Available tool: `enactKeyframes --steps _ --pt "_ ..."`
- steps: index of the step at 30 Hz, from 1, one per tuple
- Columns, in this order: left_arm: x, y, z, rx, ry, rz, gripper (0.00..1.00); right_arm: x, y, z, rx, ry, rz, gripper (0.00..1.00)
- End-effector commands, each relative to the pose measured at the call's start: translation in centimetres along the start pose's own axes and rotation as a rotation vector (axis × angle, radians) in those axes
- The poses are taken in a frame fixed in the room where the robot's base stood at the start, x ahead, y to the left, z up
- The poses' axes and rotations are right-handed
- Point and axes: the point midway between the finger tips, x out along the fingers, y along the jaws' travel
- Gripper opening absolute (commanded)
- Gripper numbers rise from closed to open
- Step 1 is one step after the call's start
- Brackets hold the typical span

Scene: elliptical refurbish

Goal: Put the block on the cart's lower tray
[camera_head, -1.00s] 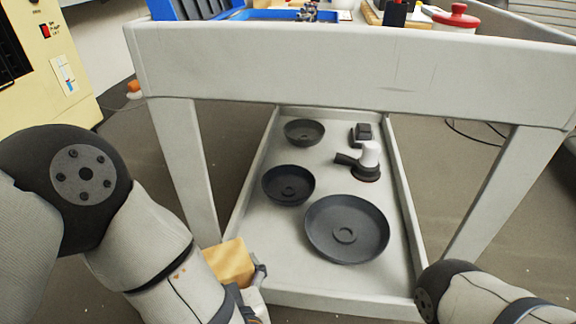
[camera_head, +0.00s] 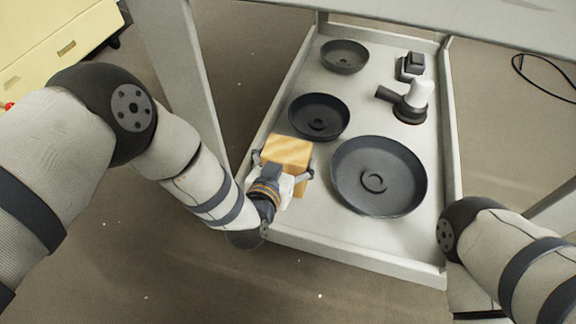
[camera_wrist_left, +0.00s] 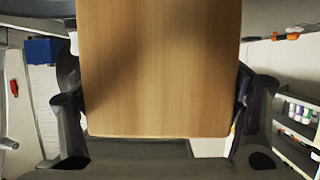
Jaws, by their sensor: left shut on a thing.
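The wooden block (camera_head: 288,151) is light brown and is held by my left gripper (camera_head: 284,170), whose fingers are on its two sides. In the left wrist view the block (camera_wrist_left: 160,70) fills the middle between the fingers. In the head view the gripper and block are over the near left part of the cart's lower tray (camera_head: 315,225), inside its rim. I cannot tell whether the block touches the tray. My right arm shows at the lower right, but its gripper is out of view.
On the tray are a large dark pan (camera_head: 378,178), two smaller dark pans (camera_head: 319,117) (camera_head: 345,56), a grey-and-white sander (camera_head: 412,102) and a small dark block-like object (camera_head: 411,66). The cart's left leg (camera_head: 182,70) stands beside my left arm. Bare tray lies at the front.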

Motion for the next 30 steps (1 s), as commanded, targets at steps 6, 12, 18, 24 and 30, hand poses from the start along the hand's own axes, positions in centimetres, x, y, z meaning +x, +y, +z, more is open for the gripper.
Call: enactKeyframes --steps 6,12,18,24,30 --pt "3.4 -1.0 2.6 -0.002 -0.005 0.002 0.37 1.9 0.1 -0.5 -0.005 -0.049 0.003 0.40" --pt "5.2 -1.4 4.7 -0.002 -0.007 0.002 0.37 3.0 0.2 -0.8 -0.008 -0.077 0.005 0.40" --pt "5.6 -1.4 5.8 0.000 -0.002 0.002 0.37 3.4 0.2 -0.7 -0.010 -0.091 0.006 0.40" --pt "5.7 -1.4 6.0 -0.001 -0.002 0.001 0.37 3.4 0.2 -0.8 -0.010 -0.092 0.006 0.40" --pt "5.6 -1.4 6.0 -0.001 -0.005 0.002 1.00 3.4 0.2 -0.8 -0.010 -0.091 0.006 0.40"
